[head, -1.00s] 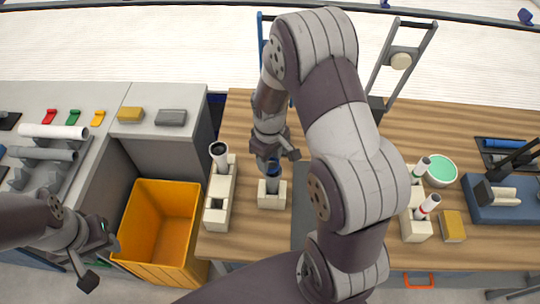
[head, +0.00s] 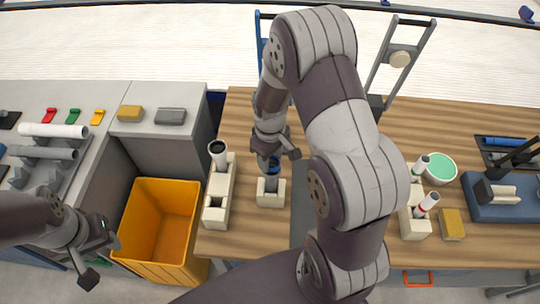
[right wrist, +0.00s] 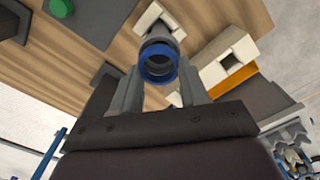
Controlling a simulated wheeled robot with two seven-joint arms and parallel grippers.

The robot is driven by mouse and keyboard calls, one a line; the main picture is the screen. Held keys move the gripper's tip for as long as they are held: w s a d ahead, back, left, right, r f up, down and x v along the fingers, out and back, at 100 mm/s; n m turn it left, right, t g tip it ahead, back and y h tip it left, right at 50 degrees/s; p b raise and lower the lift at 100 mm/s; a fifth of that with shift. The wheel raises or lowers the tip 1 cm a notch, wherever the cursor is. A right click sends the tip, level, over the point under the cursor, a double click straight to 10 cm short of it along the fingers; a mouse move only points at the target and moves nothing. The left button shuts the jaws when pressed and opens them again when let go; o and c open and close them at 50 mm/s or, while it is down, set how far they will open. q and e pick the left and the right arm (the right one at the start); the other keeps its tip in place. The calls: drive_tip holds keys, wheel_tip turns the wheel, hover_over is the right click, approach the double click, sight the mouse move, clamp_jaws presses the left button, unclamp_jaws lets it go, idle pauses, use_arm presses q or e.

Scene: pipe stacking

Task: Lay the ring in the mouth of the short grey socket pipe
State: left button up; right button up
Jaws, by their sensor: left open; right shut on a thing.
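The short grey socket pipe (head: 271,185) stands upright in a cream block (head: 270,199) on the wooden table. My right gripper (head: 273,161) is above it, pointing down, shut on the blue ring (head: 273,170). In the right wrist view the ring (right wrist: 158,64) is between the two fingers, in line with the grey pipe (right wrist: 158,38) behind it. The ring is at or just above the pipe's mouth; I cannot tell whether it touches. My left gripper (head: 97,258) is open and empty at the lower left, left of the orange bin.
A long cream block (head: 217,195) holding a pipe stands left of the socket pipe. Another cream block (head: 415,228) with white pipes is on the right, near a green-topped round dish (head: 439,168). An orange bin (head: 160,225) stands at the table's left edge. My right arm covers the middle.

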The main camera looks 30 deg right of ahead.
drive_tip(key=shift+f, duration=0.4)
idle(0.5)
drive_tip(key=shift+f, duration=0.1)
idle(0.8)
drive_tip(key=shift+s+a+f, duration=0.1)
drive_tip(key=shift+f, duration=0.25)
idle(1.0)
drive_tip(key=o, duration=1.1)
drive_tip(key=o, duration=0.5)
drive_tip(key=shift+c, duration=0.2)
drive_tip(key=shift+r, duration=0.1)
